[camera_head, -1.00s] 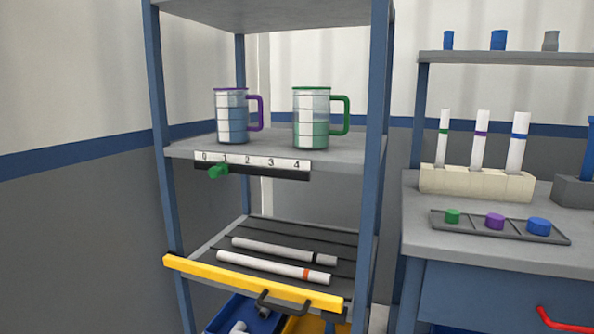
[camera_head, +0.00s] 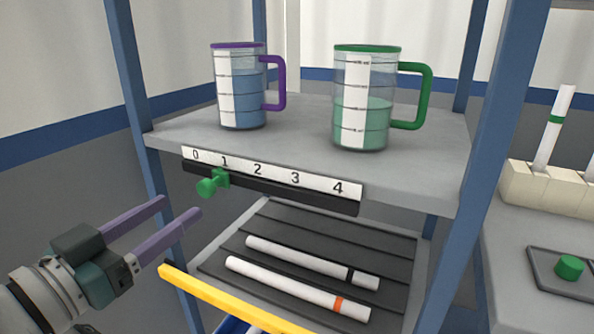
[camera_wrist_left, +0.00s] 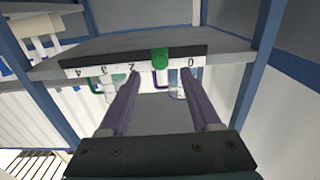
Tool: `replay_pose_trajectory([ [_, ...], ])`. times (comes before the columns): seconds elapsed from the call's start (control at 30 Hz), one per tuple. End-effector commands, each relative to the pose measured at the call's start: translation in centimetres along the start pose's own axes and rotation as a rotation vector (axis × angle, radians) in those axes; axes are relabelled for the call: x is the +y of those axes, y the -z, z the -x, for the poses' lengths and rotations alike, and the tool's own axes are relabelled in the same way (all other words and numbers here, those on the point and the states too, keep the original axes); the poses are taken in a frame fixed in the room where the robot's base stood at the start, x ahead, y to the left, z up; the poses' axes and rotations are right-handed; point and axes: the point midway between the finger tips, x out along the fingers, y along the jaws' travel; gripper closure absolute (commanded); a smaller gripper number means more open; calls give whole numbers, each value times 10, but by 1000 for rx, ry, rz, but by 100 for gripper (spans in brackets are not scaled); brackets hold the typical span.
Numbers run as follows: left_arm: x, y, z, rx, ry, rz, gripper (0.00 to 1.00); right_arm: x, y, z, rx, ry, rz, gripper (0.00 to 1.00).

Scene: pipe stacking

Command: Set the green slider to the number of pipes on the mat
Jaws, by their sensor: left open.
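The green slider (camera_head: 213,182) sits on a dark rail (camera_head: 270,190) under a white scale (camera_head: 273,172) marked 0 to 4, at about the 1. In the left wrist view the green slider (camera_wrist_left: 160,58) covers the spot between 0 and 2. Two white pipes lie on the dark grooved mat (camera_head: 340,237): one with a black band (camera_head: 300,258), one with an orange band (camera_head: 285,284). My left gripper (camera_head: 178,209) is open and empty, below and left of the slider. In the left wrist view its purple fingers (camera_wrist_left: 158,80) point toward the rail, either side of the slider, apart from it.
A purple-handled mug (camera_head: 240,90) and a green-handled mug (camera_head: 362,105) stand on the shelf above the rail. A yellow bar (camera_head: 215,300) crosses the front of the mat's shelf. Blue posts frame the rack. A bench with a tube holder (camera_head: 545,190) is at the right.

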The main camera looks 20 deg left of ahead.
Motion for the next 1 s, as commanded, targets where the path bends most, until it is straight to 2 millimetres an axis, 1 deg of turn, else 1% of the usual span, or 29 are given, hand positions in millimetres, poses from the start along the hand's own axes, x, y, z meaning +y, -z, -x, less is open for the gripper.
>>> replay_pose_trajectory([
  [0.03, 0, 0, -11, 4, -1, -1, 36, 0, -2, -2, -3, 1, 0, 0],
  [0.2, 0, 0, -44, 3, 0, -1, 36, 0, -4, -7, -4, 0, 0, 0],
  [0.3, 0, -1, -59, 2, 1, -1, 36, 0, -4, -9, -4, 0, 0, 0],
  [0.4, 0, 0, -69, 2, 1, 1, 36, 0, -4, -11, -3, 0, 0, 0],
  [0.53, 0, 0, -75, 0, 1, -1, 36, 0, -4, -11, -2, 0, 0, 0],
  [0.77, 0, 0, -76, 0, 1, -1, 36, 0, -3, -11, 1, 0, 0, 0],
  [0.87, 0, 0, -76, 0, 1, -1, 45, 0, -3, -11, 1, 0, 0, 0],
  [1.0, 0, 0, -76, 0, 1, -1, 61, 0, -3, -11, 1, -1, 0, 0],
])
